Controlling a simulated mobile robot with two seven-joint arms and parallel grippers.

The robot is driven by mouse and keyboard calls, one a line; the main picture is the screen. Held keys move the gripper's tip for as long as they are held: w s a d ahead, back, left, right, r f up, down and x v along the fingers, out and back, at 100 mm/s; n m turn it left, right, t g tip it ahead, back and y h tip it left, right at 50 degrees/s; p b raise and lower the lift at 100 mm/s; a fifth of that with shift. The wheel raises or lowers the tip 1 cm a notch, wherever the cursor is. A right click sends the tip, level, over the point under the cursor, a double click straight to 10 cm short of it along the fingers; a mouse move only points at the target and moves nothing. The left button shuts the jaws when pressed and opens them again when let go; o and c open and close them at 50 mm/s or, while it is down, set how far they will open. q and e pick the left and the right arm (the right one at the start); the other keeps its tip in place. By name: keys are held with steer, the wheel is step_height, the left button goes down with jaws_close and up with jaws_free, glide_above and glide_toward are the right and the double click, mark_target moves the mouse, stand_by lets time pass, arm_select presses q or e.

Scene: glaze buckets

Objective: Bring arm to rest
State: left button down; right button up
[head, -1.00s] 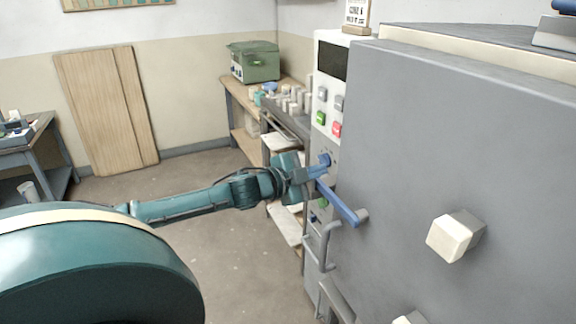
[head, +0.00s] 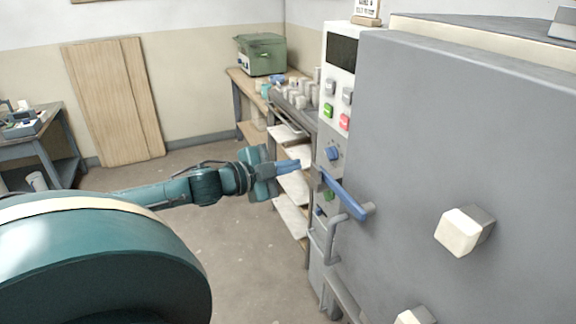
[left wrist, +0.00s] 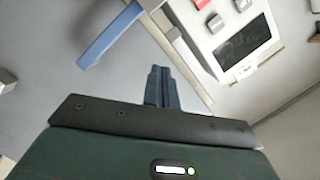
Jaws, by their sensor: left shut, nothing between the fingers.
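My left arm reaches in from the left in the head view. Its gripper (head: 290,165) is shut and empty, a little to the left of the kiln's control panel and apart from it. The left wrist view shows its closed fingers (left wrist: 158,88) pointing toward the kiln front. The blue door handle (head: 346,195) is to the right of the gripper in the head view; it also shows at the upper left of the left wrist view (left wrist: 108,35). My right gripper is in neither view.
The large grey kiln (head: 455,130) fills the right side. Its panel carries a blue knob (head: 333,154) and green and red buttons. A shelf rack with pale pots (head: 300,98) stands behind. A green box (head: 262,54) is on a wooden bench. Open floor lies below the arm.

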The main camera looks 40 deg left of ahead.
arm_select(q)
steer(key=shift+s, duration=0.1)
stand_by(0.6)
steer(key=s+d+f+n+g+y, duration=0.1)
steer(key=s+d+f+n+g, duration=0.3)
steer(key=f, duration=0.7)
steer(key=s+f+n+t+y, duration=0.1)
steer(key=s+f+n+y, duration=0.15)
steer(key=s+f, duration=0.55)
steer(key=s+d+f+n+g+h, duration=0.1)
steer(key=s+d+f+n, duration=0.1)
steer(key=d+f, duration=0.4)
steer(key=s+d+f+n+g+h, duration=0.1)
steer(key=d+f, duration=0.5)
steer(key=d, duration=1)
steer(key=shift+s+n+g+h, duration=0.4)
steer(key=shift+s+g, duration=0.2)
steer(key=shift+s, duration=0.25)
steer(key=shift+d, duration=0.1)
